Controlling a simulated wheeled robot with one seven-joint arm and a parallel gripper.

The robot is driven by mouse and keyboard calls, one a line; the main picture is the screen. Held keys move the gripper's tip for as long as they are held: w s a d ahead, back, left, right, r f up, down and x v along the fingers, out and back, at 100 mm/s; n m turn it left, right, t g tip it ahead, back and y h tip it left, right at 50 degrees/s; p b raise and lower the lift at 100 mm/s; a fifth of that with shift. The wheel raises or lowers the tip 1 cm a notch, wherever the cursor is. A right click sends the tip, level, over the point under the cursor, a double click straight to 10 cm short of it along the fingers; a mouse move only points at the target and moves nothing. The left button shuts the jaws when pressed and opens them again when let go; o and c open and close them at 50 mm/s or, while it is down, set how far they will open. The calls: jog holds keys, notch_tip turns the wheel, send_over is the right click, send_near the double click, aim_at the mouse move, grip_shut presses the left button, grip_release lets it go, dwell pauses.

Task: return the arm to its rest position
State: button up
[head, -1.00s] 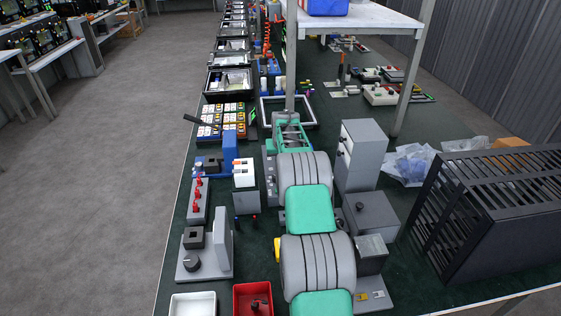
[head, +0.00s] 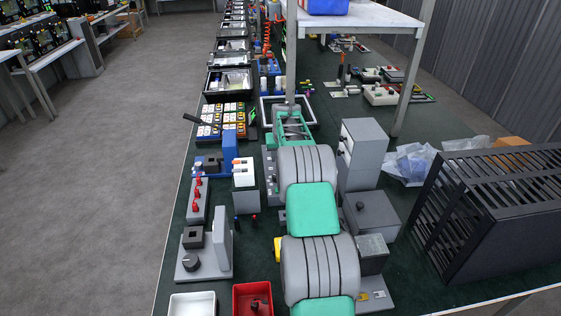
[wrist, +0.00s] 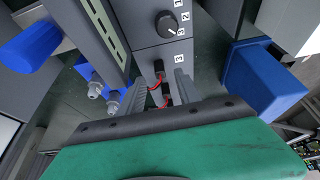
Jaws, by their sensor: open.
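My arm (head: 310,215), grey and green, reaches up the middle of the bench in the head view. My gripper (head: 290,122) is at its far end, partly behind a thin metal post. In the wrist view, the two grey fingers of my gripper (wrist: 160,90) stand apart beyond the green palm. A small black plug with red wires (wrist: 160,72) shows between the fingers, at a grey panel (wrist: 160,28) with a black knob and numbers. I cannot tell how far the plug is from the fingertips.
A blue block (wrist: 262,82) stands right of the fingers and a blue cylinder (wrist: 30,45) left. A black slatted crate (head: 495,205) stands right of my arm. A grey cabinet (head: 362,155) is close beside it. A white tray (head: 192,305) and red tray (head: 252,288) sit at the front.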

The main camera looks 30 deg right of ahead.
jog(key=s+a+r+n, duration=0.1)
jog(key=s+a+r, duration=0.35)
jog(key=a, duration=0.25)
jog(key=s+a+r+n+y, duration=0.1)
jog(key=s+a+r, duration=0.35)
jog(key=a, duration=0.25)
jog(key=s+a+r+n, duration=0.1)
jog(key=s+a+r, duration=0.2)
jog(key=a+r, duration=0.3)
jog(key=s+a+f, duration=0.2)
jog(key=s+a, duration=0.2)
jog(key=s, duration=0.4)
jog(key=s+a+f+n, duration=0.1)
jog(key=s+a, duration=0.4)
jog(key=s, duration=0.2)
jog(key=s+a+f+n+y, duration=0.1)
jog(key=s+a+f, duration=0.1)
jog(key=s+a, duration=0.3)
jog(key=s, duration=0.3)
jog(key=shift+s+f+g, duration=0.3)
jog(key=shift+f, duration=0.05)
jog(key=shift+a, duration=0.1)
